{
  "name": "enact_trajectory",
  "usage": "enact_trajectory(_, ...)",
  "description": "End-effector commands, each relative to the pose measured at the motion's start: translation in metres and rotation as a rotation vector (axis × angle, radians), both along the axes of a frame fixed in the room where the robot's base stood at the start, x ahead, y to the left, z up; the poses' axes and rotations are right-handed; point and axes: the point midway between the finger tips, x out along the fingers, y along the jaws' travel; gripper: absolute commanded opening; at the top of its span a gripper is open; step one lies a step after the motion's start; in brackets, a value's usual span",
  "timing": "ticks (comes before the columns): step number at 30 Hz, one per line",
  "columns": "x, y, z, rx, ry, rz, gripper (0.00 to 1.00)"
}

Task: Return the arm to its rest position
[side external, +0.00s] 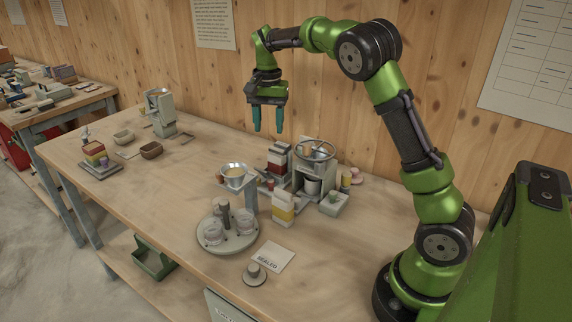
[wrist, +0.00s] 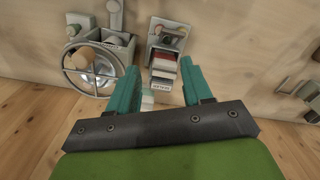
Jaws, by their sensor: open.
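My green arm is raised over the workbench (side external: 190,200) in the side view, bent at its elbow. My gripper (side external: 269,130) hangs down with its two teal fingers apart and nothing between them. It is well above the bench, near the wall and above the mixer area. In the wrist view my gripper (wrist: 160,82) also shows its fingers spread, with the bench below and past them.
Below stand a mixer with a wheel (side external: 315,155), a stack of coloured boxes (side external: 279,158), a bowl on a post (side external: 235,172), a yellow-and-white carton (side external: 283,208) and a round tray (side external: 228,243). The wooden wall (side external: 220,80) is behind.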

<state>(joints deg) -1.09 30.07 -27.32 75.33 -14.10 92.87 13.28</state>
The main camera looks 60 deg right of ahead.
Motion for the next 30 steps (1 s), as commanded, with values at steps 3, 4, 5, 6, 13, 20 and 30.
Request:
enact_trajectory(3,0.002,-0.003,-0.001,-0.012,-0.012,0.024,0.5)
enact_trajectory(4,0.002,-0.004,-0.004,-0.017,-0.012,0.037,0.5)
enact_trajectory(5,0.0,-0.004,-0.011,-0.017,-0.007,0.054,0.5)
enact_trajectory(6,-0.004,-0.002,-0.016,-0.013,-0.009,0.077,0.5)
enact_trajectory(13,-0.046,0.04,-0.005,0.044,-0.139,0.275,0.5)
enact_trajectory(20,-0.108,0.1,0.019,0.056,-0.331,0.503,0.5)
enact_trajectory(30,-0.201,0.162,0.029,-0.042,-0.575,0.752,0.5)
